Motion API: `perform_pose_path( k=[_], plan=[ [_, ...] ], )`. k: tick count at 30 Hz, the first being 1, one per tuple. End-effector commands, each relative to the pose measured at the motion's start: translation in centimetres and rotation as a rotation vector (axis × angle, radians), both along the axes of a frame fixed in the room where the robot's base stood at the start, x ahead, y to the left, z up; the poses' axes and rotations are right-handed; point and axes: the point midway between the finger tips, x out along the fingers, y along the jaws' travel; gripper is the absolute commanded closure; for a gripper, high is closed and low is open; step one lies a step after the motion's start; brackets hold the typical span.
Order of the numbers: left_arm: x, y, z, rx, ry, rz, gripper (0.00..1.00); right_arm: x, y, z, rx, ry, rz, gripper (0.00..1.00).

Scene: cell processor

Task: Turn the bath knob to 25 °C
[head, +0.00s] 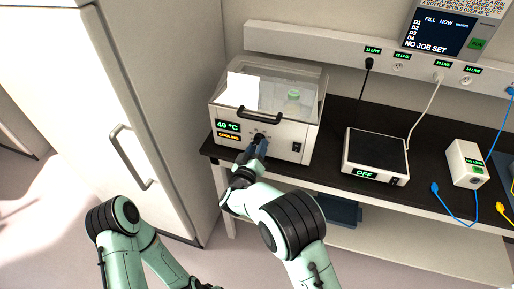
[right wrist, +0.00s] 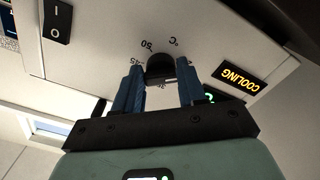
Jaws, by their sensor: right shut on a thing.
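The bath (head: 290,129) is a white box with a clear lid on the bench. Its front display (head: 228,126) reads 40 °C, with an amber COOLING sign (head: 229,136) below it; the sign also shows in the right wrist view (right wrist: 238,78). The dark round bath knob (right wrist: 160,67) sits on the front panel, with a printed scale around it where 50 and °C are legible. My right gripper (right wrist: 161,84) has its blue fingers on both sides of the knob, shut on it. In the head view the right gripper (head: 257,147) partly hides the knob. My left gripper is out of view.
A bottle with a green cap (head: 293,96) stands inside the bath. A black-topped device reading OFF (head: 375,152) and a small white box (head: 465,163) stand to the right on the bench. A tall white cabinet (head: 95,90) is at the left.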

Motion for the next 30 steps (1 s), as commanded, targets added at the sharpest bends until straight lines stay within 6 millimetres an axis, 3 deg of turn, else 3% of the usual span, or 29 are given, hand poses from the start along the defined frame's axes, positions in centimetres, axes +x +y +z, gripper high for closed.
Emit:
perform_pose_path(
  k=[1, 2, 3, 4, 13, 17, 30],
  plan=[
    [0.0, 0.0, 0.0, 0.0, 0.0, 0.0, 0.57, 0.0, 0.0, 0.1, -0.004, -0.001, 0.0, 0.9],
    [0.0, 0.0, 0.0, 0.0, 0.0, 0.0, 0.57, 0.0, 0.0, 0.1, -0.003, -0.002, 0.0, 0.53],
    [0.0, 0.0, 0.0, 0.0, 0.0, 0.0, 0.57, 0.0, 0.0, 0.1, -0.003, -0.002, 0.0, 0.4],
    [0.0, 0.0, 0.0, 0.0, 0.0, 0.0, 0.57, 0.0, 0.0, 0.1, -0.003, -0.001, 0.0, 0.34],
    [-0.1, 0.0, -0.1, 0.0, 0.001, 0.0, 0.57, -0.1, 0.0, 0.0, -0.001, 0.0, 0.001, 0.34],
    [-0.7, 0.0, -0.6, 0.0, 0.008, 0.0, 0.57, -1.2, 0.5, -0.2, 0.0, 0.001, 0.003, 0.34],
    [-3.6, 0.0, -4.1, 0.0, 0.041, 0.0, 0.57, -10.0, 3.3, -0.3, 0.0, 0.002, 0.004, 0.34]
  ],
)
